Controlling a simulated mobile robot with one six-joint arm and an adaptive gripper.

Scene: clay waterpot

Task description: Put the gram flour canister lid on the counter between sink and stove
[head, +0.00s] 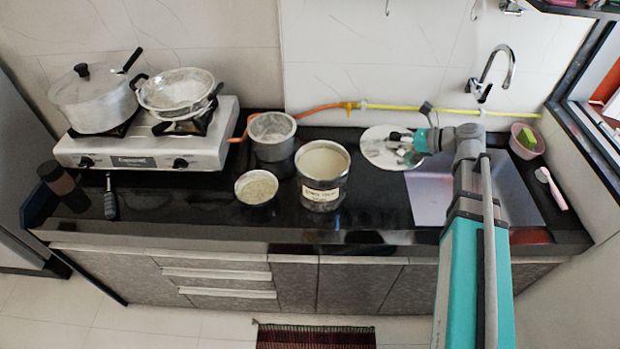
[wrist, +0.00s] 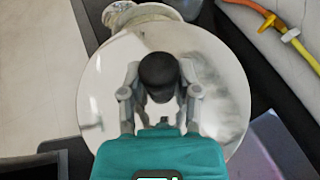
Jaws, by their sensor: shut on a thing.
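The gram flour canister lid (head: 378,157) is a round whitish disc with a black knob, on the right half of the counter in the head view. In the wrist view the lid (wrist: 105,75) fills the middle, and my gripper (wrist: 160,82) is shut on its knob, one finger on each side. In the head view my gripper (head: 400,146) reaches the lid from the right. I cannot tell whether the lid touches the counter (head: 300,222). The open canister (head: 322,193), a metal pot with a paper label, stands left of the lid.
The stove (head: 145,150) with a pot and pan is at left. A metal pot (head: 271,138) and a small bowl (head: 256,188) stand between stove and canister. The front counter strip right of the canister is clear.

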